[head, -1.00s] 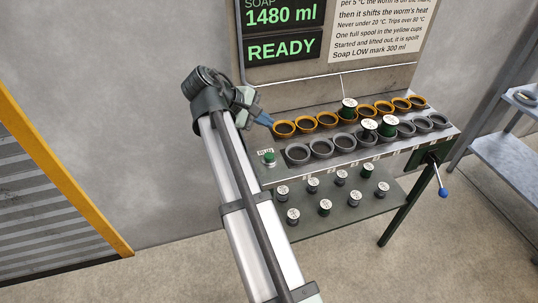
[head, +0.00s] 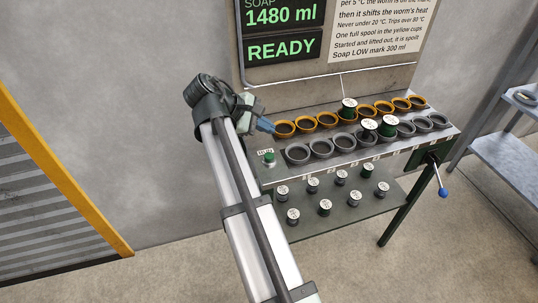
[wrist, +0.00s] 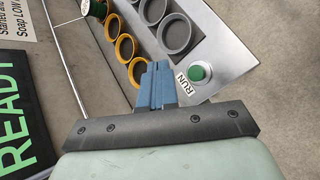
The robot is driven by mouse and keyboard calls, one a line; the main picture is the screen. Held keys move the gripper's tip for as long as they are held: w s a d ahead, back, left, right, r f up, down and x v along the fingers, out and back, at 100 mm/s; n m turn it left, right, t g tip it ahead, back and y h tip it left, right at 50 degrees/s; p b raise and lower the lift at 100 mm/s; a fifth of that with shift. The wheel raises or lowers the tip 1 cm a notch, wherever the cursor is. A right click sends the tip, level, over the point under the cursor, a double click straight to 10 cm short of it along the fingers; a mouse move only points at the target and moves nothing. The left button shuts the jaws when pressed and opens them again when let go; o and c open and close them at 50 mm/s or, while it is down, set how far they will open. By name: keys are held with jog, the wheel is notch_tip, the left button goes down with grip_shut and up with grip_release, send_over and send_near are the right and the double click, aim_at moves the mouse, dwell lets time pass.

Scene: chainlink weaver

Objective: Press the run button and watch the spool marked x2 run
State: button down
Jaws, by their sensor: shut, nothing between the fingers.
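The green run button (head: 268,157) sits at the left end of the grey bench beside a RUN label; it shows up close in the wrist view (wrist: 198,72). My gripper (head: 271,127), with blue fingers, is shut and empty. It is above the bench's left end, apart from the button; in the wrist view its fingertips (wrist: 157,66) lie to the left of the button. One green spool (head: 348,108) stands in the yellow cup row. Two more spools (head: 369,128) (head: 389,125) stand in the grey cup row. I cannot read which spool is marked x2.
A panel (head: 283,48) behind the bench reads READY and 1480 ml. Several spools stand on the lower shelf (head: 350,208). A blue-tipped lever (head: 442,190) is at the bench's right end. A metal rack (head: 510,150) stands at the far right.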

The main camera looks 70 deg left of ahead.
aim_at(266, 156)
jog(key=shift+f, duration=3.5)
jog(key=shift+f, duration=0.1)
jog(key=shift+f, duration=0.3)
